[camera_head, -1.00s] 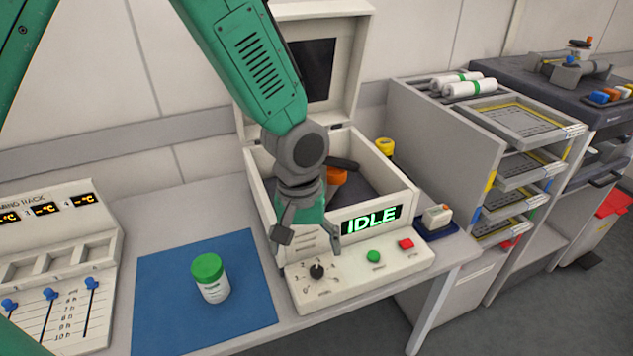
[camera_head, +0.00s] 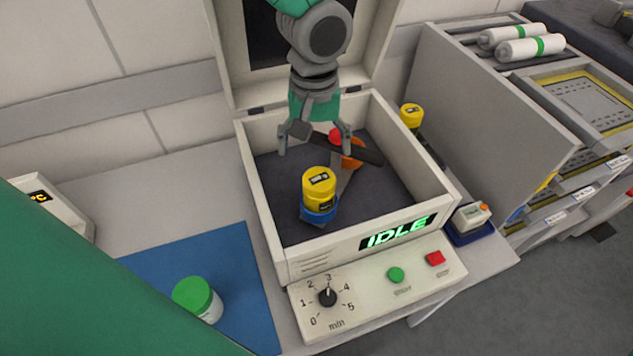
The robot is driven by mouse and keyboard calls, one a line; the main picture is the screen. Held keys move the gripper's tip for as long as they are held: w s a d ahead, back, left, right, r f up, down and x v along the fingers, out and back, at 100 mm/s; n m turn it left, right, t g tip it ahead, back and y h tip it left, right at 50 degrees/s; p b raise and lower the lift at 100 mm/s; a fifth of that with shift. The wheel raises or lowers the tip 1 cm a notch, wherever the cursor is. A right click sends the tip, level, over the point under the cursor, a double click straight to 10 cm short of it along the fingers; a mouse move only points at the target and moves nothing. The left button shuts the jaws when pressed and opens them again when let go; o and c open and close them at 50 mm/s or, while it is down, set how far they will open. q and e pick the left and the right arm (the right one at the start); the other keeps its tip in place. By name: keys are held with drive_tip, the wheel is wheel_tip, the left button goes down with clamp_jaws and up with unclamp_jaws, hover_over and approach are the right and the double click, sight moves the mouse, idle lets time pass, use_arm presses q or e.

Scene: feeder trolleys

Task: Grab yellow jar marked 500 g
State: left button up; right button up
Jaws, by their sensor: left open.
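A yellow jar (camera_head: 319,184) with a dark label on its lid stands inside the open white box (camera_head: 262,200), with a blue ring around its lower part. Its lettering is too small to read. A second yellow-lidded jar (camera_head: 411,115) stands outside the box, beyond its right wall; its marking is unreadable too. My left gripper (camera_head: 314,148) is open and empty, fingers pointing down, over the box and behind the first yellow jar, apart from it. My right gripper is out of view.
A dark-handled tool with orange and red parts (camera_head: 352,150) lies behind the jar. The box's walls and raised lid surround the space. A green-lidded white jar (camera_head: 198,298) stands on a blue mat (camera_head: 232,256). A grey rack (camera_head: 478,105) stands at right.

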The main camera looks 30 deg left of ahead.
sight(320, 178)
use_arm(q)
drive_tip(key=f, duration=0.4)
drive_tip(key=d+f, duration=0.1)
drive_tip(key=f, duration=0.1)
drive_tip(key=shift+w+d+f, duration=0.1)
drive_tip(key=shift+w+f, duration=0.15)
drive_tip(key=shift+w, duration=0.05)
drive_tip(key=shift+s+f, duration=0.1)
drive_tip(key=shift+f, duration=0.2)
drive_tip(key=f, duration=0.2)
drive_tip(key=a+f, duration=0.1)
drive_tip(key=shift+f, duration=0.4)
drive_tip(key=shift+w+f, duration=0.2)
drive_tip(key=shift+f, duration=0.3)
drive_tip(key=shift+s+d+r, duration=0.1)
drive_tip(key=shift+d, duration=0.35)
drive_tip(key=c, duration=1.8)
